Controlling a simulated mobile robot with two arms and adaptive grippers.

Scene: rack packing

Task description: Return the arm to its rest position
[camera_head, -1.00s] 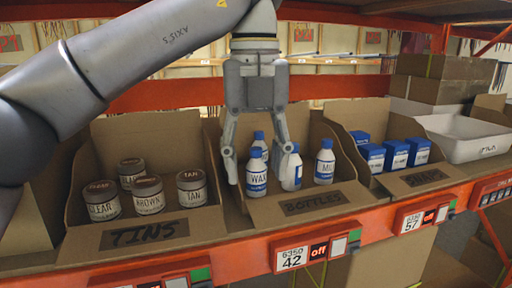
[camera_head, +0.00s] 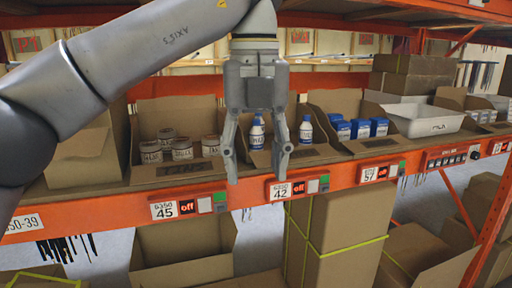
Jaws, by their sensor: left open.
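My left gripper (camera_head: 256,156) hangs from the arm that comes in from the left, fingers pointing down. Its fingers are apart with nothing between them, in front of the bottles box (camera_head: 318,156) in the picture. One blue-capped white bottle (camera_head: 257,133) shows between the fingers, behind them in the box. Another bottle (camera_head: 305,130) stands just right of the right finger. Other bottles may be hidden by the gripper. My right gripper does not show.
The tins box (camera_head: 180,170) with several tins stands left on the orange-edged shelf (camera_head: 120,218). Right are a box of blue-and-white packs (camera_head: 360,128) and a white bin (camera_head: 422,122). Cardboard boxes (camera_head: 335,228) stand below. The space before the shelf edge looks free.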

